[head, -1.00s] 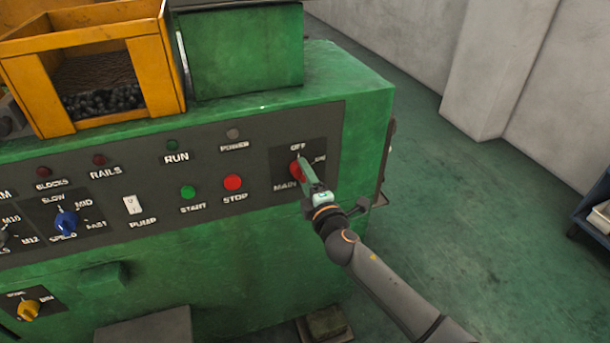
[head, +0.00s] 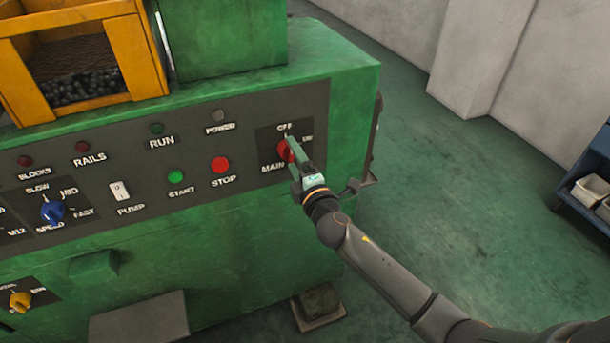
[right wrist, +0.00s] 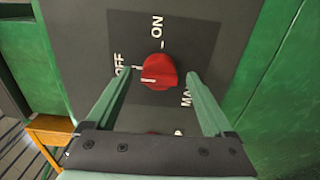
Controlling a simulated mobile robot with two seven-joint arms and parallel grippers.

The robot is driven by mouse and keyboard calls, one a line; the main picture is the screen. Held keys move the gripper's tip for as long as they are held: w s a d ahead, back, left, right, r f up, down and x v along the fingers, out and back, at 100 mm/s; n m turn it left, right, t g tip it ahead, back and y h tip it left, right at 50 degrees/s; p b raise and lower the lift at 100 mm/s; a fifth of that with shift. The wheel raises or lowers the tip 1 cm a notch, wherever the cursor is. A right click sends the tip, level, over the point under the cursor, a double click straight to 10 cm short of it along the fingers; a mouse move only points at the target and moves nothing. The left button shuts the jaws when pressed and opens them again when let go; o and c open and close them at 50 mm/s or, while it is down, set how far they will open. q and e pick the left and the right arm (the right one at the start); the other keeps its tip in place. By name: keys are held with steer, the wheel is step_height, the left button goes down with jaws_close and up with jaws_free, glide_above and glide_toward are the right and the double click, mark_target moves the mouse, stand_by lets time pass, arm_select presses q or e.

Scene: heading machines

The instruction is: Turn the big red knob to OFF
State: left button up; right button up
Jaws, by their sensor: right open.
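The big red knob (head: 284,152) is on a dark plate at the right end of the machine's panel, with OFF above it and another label to its right. My right gripper (head: 298,157) is at the knob and partly covers it. In the right wrist view the red knob (right wrist: 160,72) shows between the two green fingertips of my open right gripper (right wrist: 158,77), with a gap on each side. In that view OFF is at left and ON at top. The knob carries white marks; I cannot tell for sure which way it points. My left gripper is not in view.
Red STOP button (head: 220,165) and green START button (head: 176,176) sit left of the knob. A blue selector (head: 53,212) and yellow knob (head: 20,301) are farther left. A yellow bin (head: 150,55) stands on top. Open floor (head: 450,200) lies to the right.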

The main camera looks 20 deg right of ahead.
steer(key=s, duration=1.1)
steer(key=shift+s+d+b, duration=0.2)
steer(key=shift+s+b, duration=0.05)
steer(key=shift+b, duration=0.15)
steer(key=s+a+f+m+g+y+p, duration=0.1)
steer(key=s+f+m+g, duration=0.7)
steer(key=s+f+m, duration=0.8)
steer(key=s+a+f, duration=0.1)
steer(key=s+f, duration=0.4)
steer(key=f, duration=0.2)
steer(key=shift+f+m+g+y, duration=0.3)
steer(key=shift+f+g+y, duration=0.05)
steer(key=shift+g+y, duration=0.05)
steer(key=shift+s, duration=0.1)
steer(key=shift+c, duration=0.4)
